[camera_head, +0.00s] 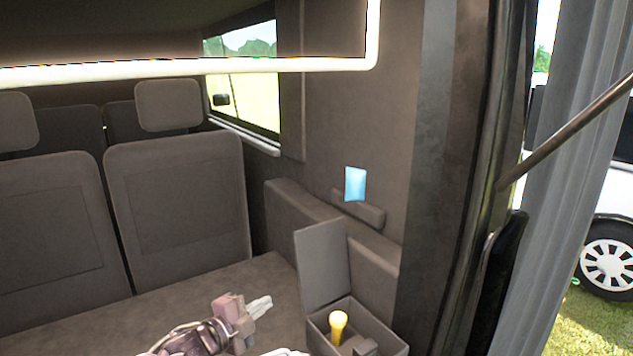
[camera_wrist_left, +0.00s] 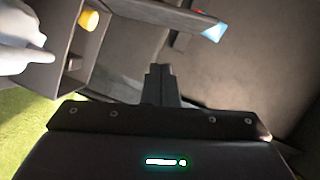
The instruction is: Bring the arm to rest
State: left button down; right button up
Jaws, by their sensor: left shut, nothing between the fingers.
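My left gripper (camera_head: 262,304) is over the grey bed surface, left of the open box. Its fingers are shut with nothing between them. In the left wrist view the shut fingers (camera_wrist_left: 160,70) point away from the camera, with nothing touching their tips. My right gripper does not show in either view.
A grey box (camera_head: 389,338) with its lid (camera_head: 322,262) raised stands right of the gripper and holds a yellow object (camera_head: 338,326). A blue card-like object (camera_head: 355,184) is by the side wall. A pale, unclear object (camera_head: 285,352) lies in front. Seats (camera_head: 180,205) stand behind.

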pick_arm(q)
jog(key=s+f+n+g+y, duration=0.1)
jog(key=s+f+n+y, duration=0.25)
jog(key=s+n, duration=0.2)
jog(key=s+f+n+g+y, duration=0.1)
jog(key=s+f+n+y, duration=0.1)
jog(key=s+f+n, duration=0.35)
jog(key=s+a+f+n+g+y, duration=0.1)
jog(key=s+a+n+g, duration=0.2)
jog(key=s, duration=0.5)
jog(key=s+a+n+g+y, duration=0.1)
jog(key=s+a+n+g, duration=0.15)
jog(key=s, duration=0.55)
jog(key=s+a+f+n+g+y, duration=0.1)
jog(key=s+a+n+g+y, duration=0.15)
jog(key=s, duration=0.65)
notch_tip(320, 180, down, 32)
jog(key=s+g, duration=0.1)
jog(key=s, duration=0.1)
jog(key=s+a+f+g, duration=0.1)
jog(key=s+a+f, duration=0.2)
jog(key=s+f, duration=1.3)
jog(key=s, duration=0.2)
jog(key=shift+s+h, duration=0.3)
jog(key=shift+s, duration=0.1)
